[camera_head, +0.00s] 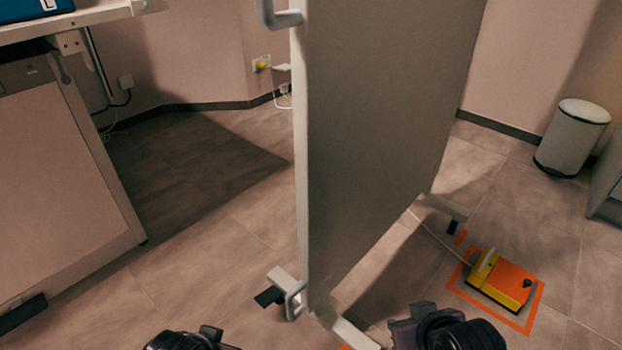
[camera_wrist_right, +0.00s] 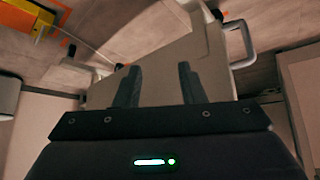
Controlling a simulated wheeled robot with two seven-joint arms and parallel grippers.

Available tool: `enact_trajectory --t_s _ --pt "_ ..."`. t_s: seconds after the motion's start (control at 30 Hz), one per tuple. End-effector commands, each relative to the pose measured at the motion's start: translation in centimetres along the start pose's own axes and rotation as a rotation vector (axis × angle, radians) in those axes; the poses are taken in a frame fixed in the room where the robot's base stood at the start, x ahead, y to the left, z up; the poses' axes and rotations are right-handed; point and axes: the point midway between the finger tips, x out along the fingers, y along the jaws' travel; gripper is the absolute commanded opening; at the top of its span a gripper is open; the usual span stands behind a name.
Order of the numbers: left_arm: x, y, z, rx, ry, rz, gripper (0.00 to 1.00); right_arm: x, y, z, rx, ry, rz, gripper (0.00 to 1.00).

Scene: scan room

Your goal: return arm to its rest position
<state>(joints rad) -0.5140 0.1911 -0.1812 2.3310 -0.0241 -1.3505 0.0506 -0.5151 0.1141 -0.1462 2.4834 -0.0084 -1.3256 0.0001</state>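My right arm's dark gripper (camera_head: 412,322) shows at the bottom of the head view, right of a tall grey panel. In the right wrist view the two fingers of this gripper (camera_wrist_right: 158,68) stand apart with nothing seen gripped between them. The panel's pale base and frame lie beyond them. My left arm's dark end (camera_head: 190,339) just enters at the bottom edge, left of the panel; its fingers are mostly cut off.
A yellow-orange pedal (camera_head: 503,281) lies in an orange floor outline. A white bin (camera_head: 572,138) stands far right. Floor left of the panel is clear.

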Motion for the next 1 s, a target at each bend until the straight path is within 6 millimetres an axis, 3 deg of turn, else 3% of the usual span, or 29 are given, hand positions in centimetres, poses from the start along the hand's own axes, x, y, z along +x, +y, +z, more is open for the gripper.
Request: enact_trajectory --t_s 0.27,0.33,0.77,1.0 --pt "-4.8 -1.1 2.7 -0.070 -0.129 -0.001 0.65 -0.4 0.7 7.6 0.019 -0.316 0.015 0.36" --pt "-5.1 -1.2 2.5 -0.069 -0.144 0.001 0.65 -0.6 0.8 7.5 0.020 -0.337 0.015 0.36" --pt "-2.2 -1.1 2.0 -0.064 -0.175 0.007 0.65 2.3 0.7 7.5 0.017 -0.364 0.008 0.36" --pt "-0.7 -0.8 3.4 -0.059 -0.212 0.015 0.65 3.5 0.5 9.1 0.013 -0.401 0.000 0.36"
